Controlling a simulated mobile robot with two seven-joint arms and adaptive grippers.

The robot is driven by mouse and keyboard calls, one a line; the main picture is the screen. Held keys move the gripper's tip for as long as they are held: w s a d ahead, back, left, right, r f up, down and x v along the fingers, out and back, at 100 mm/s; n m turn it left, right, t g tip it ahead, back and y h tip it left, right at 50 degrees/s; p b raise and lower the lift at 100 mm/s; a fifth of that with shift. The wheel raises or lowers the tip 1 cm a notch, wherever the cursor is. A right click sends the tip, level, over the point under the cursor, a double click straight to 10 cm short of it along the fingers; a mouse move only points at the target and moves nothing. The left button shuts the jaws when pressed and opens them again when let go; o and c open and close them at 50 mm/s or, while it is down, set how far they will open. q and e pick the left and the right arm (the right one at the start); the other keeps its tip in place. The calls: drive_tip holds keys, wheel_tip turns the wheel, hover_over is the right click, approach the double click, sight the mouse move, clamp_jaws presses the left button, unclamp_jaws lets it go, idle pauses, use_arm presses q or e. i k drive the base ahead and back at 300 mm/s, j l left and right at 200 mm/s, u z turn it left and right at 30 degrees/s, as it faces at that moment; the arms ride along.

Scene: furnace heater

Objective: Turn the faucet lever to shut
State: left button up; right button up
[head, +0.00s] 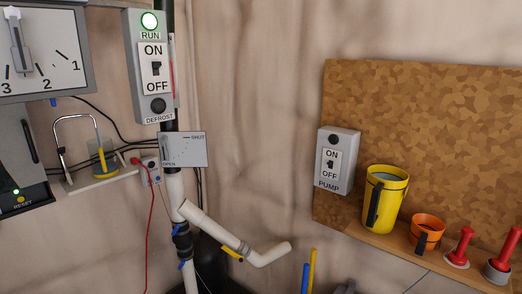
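A grey sign plate marked OPEN at lower left and SHUT at upper right (190,149) is on the vertical pipe, left of centre in the head view. Below it, a white pipe (216,226) branches from the white vertical pipe (174,186) and slopes down to the right, its end bent slightly up. A small yellow lever (232,254) sits on the underside of this branch. Small blue handles (176,231) are on the dark fitting of the vertical pipe. Neither gripper is in view.
A RUN/DEFROST switch box (153,95) hangs above the sign. A PUMP switch box (337,160) is on the brown board at right. A wooden shelf (390,250) holds a yellow mug (386,200), an orange cup (428,230) and red-handled items. Cables hang beside the pipe.

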sight(61, 150)
drive_tip(key=u, duration=1.75)
